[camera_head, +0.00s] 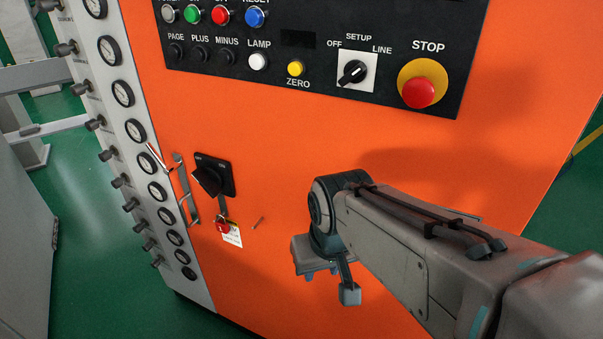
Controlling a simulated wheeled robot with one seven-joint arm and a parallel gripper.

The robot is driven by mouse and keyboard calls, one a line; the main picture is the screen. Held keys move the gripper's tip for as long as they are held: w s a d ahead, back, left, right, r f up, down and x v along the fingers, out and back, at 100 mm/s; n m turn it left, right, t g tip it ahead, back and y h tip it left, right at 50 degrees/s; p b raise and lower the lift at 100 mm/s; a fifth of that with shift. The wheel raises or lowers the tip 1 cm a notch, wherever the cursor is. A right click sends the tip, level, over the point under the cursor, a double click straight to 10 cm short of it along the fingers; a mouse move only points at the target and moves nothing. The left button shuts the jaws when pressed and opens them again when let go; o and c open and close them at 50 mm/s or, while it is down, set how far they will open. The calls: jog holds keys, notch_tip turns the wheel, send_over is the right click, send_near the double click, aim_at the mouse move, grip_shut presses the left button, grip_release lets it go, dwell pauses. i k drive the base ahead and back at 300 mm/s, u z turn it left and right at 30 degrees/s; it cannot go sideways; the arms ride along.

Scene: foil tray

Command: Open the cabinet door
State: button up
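The orange cabinet front (290,140) fills the middle of the head view. A slim metal pull handle (184,190) stands upright near its left edge. Just right of the handle is a black rotary switch (208,180), with a red padlock (222,224) and a white tag (232,236) hanging below it. The door looks closed. My gripper (330,283) is in front of the lower cabinet, to the right of the handle and apart from it. Its fingers are partly hidden by the wrist, so I cannot tell how far apart they are. I see nothing held in it.
A black control panel (320,70) with buttons and a red stop button (418,92) spans the upper front. A grey strip with several gauges (122,93) and protruding knobs borders the left. Grey equipment (25,240) stands further left, with green floor (95,230) between.

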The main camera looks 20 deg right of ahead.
aim_at(518, 84)
jog(key=u, duration=0.5)
jog(key=k, duration=0.6)
jog(key=u, duration=0.6)
jog(key=i, duration=1)
jog(key=z, duration=0.6)
